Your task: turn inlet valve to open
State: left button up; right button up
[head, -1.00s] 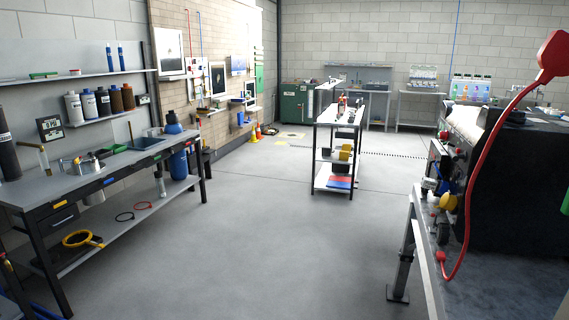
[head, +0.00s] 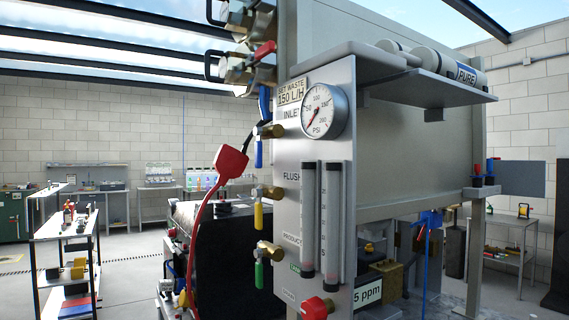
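The inlet valve (head: 270,131) is a brass body on the left edge of a grey upright panel (head: 330,200), beside a label that reads INLET. A blue lever (head: 259,153) hangs straight down from it. Another blue part (head: 264,102) shows just above the valve; I cannot tell what it belongs to. A valve with a yellow lever (head: 258,215) sits lower, beside the FLUSH label, and a valve with a green lever (head: 259,274) sits below that. Both levers hang down.
A pressure gauge (head: 324,110) and two clear flow tubes (head: 308,220) are on the panel. A red knob (head: 317,308) is at its foot. A shelf cart (head: 66,240) is farther left.

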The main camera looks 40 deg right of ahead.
aim_at(257, 130)
jog(key=z, duration=1)
